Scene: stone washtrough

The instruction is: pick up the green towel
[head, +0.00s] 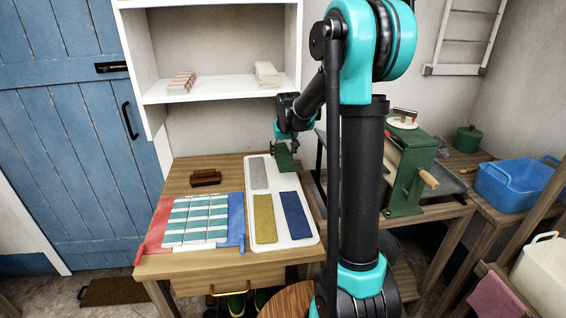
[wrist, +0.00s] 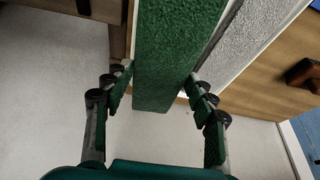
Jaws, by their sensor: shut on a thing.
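The green towel (head: 284,158) is a folded strip with a rough surface. It hangs from my gripper (head: 290,143) over the back right part of the white tray. In the wrist view the towel (wrist: 176,45) runs between the two fingers of my gripper (wrist: 158,85), which are shut on it from both sides. The white tray (head: 314,239) lies on the wooden table. It holds a grey towel (head: 258,174), a yellow towel (head: 264,218) and a blue towel (head: 295,215). The towel's far end is cut off in the wrist view.
Left of the tray are striped teal-and-white cloths (head: 195,220) between red and blue pieces, and a brown block (head: 205,178). A green machine with a crank (head: 405,170) stands right. A white shelf (head: 215,91) is above; a blue tub (head: 510,185) is far right.

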